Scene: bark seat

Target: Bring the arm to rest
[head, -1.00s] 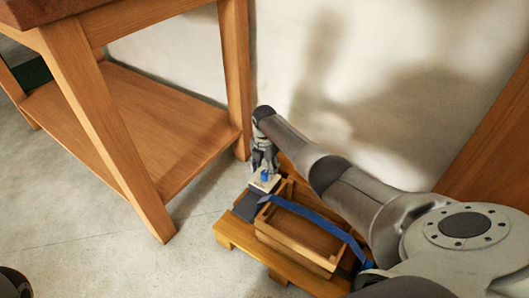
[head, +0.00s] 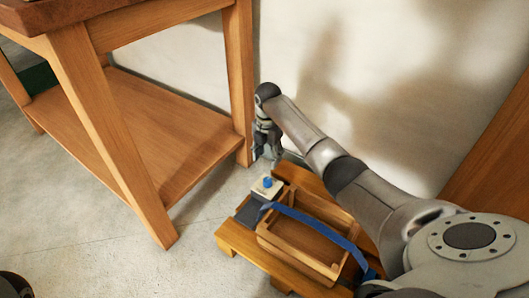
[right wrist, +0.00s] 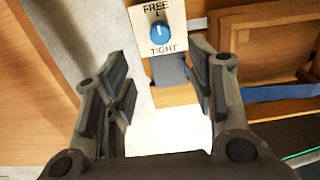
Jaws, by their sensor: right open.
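My right arm reaches in from the right in the head view, and its gripper (head: 268,155) hangs just above and behind a small pale plate with a blue knob (head: 268,182). In the right wrist view the right gripper (right wrist: 163,85) is open and empty. There the plate (right wrist: 174,20) reads FREE and TIGHT, with the blue knob (right wrist: 159,32) between the words. The knob lies beyond the fingertips, apart from them. My left gripper is not in view.
The plate sits at the end of a low wooden stand (head: 240,237) bearing an open wooden box (head: 340,262) with a blue strap (head: 315,222) across it. A wooden table with a lower shelf (head: 165,130) stands left. A pale wall (head: 400,70) is behind; floor is clear in front.

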